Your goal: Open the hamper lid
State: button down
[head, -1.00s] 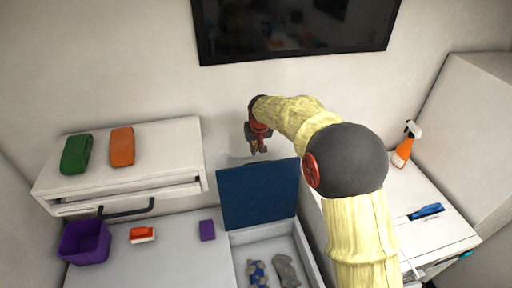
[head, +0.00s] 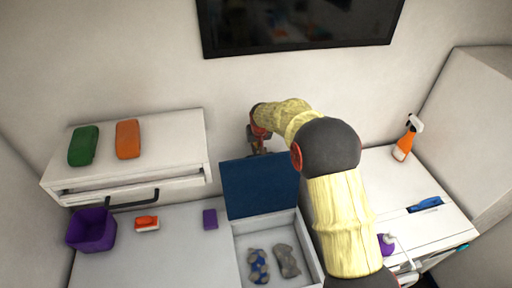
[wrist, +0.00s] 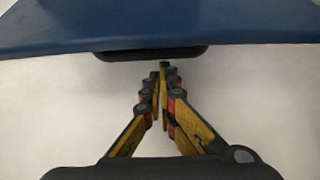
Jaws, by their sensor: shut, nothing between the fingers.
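The hamper is a white box (head: 316,262) with its blue lid (head: 262,187) standing raised at the back edge. Two patterned cloth-like items, one blue and grey (head: 258,266) and one grey (head: 287,260), lie inside. My gripper (head: 260,152) is behind the top edge of the lid, near the wall, partly hidden by it. In the wrist view the gripper (wrist: 163,68) is shut and empty, its fingertips just below a dark handle (wrist: 150,54) on the edge of the blue lid (wrist: 150,25). I cannot tell whether they touch.
Left of the hamper are a purple bin (head: 91,231), an orange-and-white item (head: 147,223) and a purple block (head: 210,219). A drawer unit (head: 180,130) holds green and orange cases. A spray bottle (head: 406,140) stands right. A dark screen (head: 300,22) hangs above.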

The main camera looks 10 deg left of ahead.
aim_at(260, 158)
jog(key=shift+s+d, duration=0.1)
jog(key=shift+s, duration=0.05)
jog(key=s+b, duration=0.1)
jog(key=b, duration=0.1)
jog(key=s+d+b, duration=0.1)
jog(key=shift+s+d+r+t+b, duration=0.1)
jog(key=shift+s+r+t+b, duration=0.2)
jog(key=shift+b, duration=0.05)
jog(key=shift+s+d+r+b, duration=0.15)
jog(key=shift+s+d+b, duration=0.2)
jog(key=shift+s, duration=0.35)
jog(key=shift+s+d+r+b, duration=0.1)
jog(key=shift+s+d+b, duration=0.25)
jog(key=shift+s, duration=0.35)
jog(key=shift+s+d+r+b, duration=0.15)
jog(key=shift+s+d+b, duration=0.2)
jog(key=shift+s, duration=0.35)
jog(key=shift+r, duration=0.15)
